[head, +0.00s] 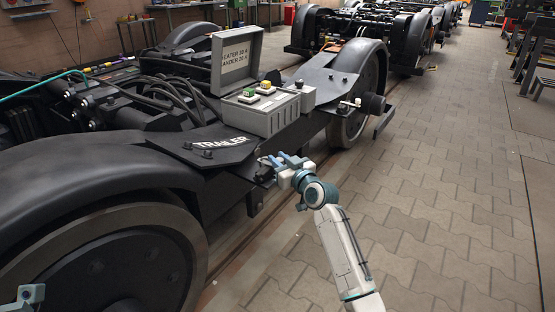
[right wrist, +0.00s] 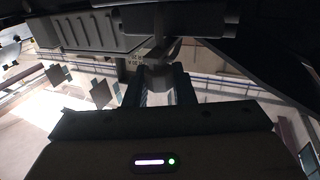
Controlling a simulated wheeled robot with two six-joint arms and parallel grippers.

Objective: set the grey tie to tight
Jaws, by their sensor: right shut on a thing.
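An open grey box (head: 262,112) with green and yellow controls stands on the frame behind the right gripper. A large black wheel guard (head: 85,165) and wheel fill the left. More bogies (head: 365,25) stand behind.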

